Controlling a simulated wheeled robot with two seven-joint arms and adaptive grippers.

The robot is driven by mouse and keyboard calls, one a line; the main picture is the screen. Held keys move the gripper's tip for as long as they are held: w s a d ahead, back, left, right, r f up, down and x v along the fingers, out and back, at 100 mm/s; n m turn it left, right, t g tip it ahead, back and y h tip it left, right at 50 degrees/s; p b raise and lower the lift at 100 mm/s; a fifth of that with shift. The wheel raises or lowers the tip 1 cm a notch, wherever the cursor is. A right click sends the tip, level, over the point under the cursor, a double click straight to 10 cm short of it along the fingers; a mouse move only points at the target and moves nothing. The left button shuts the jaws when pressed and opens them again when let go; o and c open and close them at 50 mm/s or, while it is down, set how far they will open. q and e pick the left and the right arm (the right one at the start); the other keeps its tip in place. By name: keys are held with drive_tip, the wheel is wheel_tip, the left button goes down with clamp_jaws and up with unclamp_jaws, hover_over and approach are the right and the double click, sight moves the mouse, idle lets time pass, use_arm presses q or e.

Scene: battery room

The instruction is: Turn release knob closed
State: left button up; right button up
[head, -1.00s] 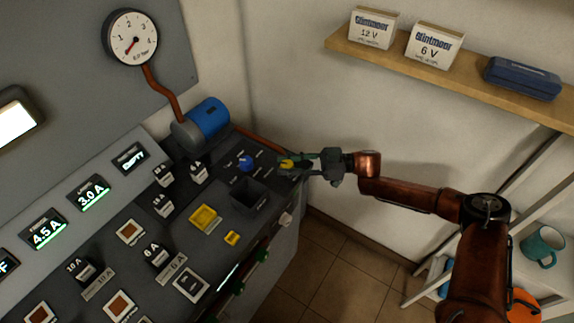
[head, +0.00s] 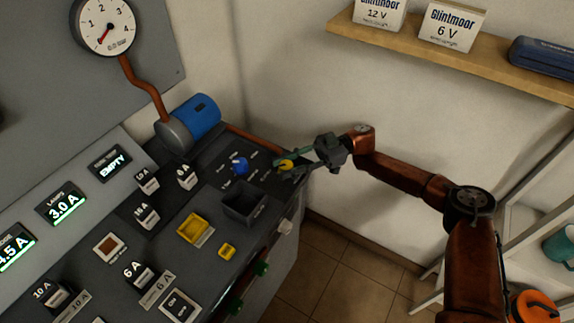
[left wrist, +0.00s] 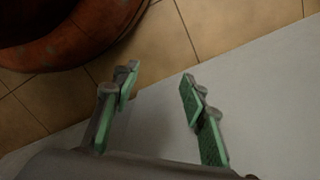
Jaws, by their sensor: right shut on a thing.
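The yellow knob (head: 286,165) stands on the dark panel at the right end of the console in the head view. I take it for the release knob; its printed label is too small to read. My right gripper (head: 290,163) comes in from the right and is shut on the yellow knob, its fingers on either side and partly hiding it. The fingers lie at a slant. A blue knob (head: 239,166) stands left of it, apart from the gripper. My left gripper (left wrist: 160,80) is open and empty in the left wrist view, over floor and a pale surface.
A dark open bin (head: 245,205) and a yellow tray (head: 193,228) are set in the console near the knobs. A blue cylinder (head: 198,116) stands behind. The gauge (head: 104,25) needle points low. A wooden shelf (head: 455,60) with boxes hangs above my right arm.

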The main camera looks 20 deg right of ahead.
sight(310, 162)
use_arm(q)
drive_tip(key=shift+w+r, duration=0.1)
drive_tip(key=shift+r, duration=0.2)
use_arm(e)
drive_tip(key=shift+w+d+r, duration=0.1)
drive_tip(key=shift+w+r, duration=0.05)
drive_tip(key=shift+r, duration=0.05)
drive_tip(key=o, duration=0.8)
use_arm(q)
drive_tip(key=shift+d, duration=0.1)
use_arm(e)
drive_tip(key=o, duration=0.4)
drive_tip(key=shift+f, duration=0.1)
drive_tip(key=shift+d, duration=0.1)
drive_tip(key=d, duration=0.7)
drive_tip(key=shift+w, duration=0.3)
drive_tip(key=shift+d, duration=0.1)
drive_tip(key=shift+s+d+f, duration=0.1)
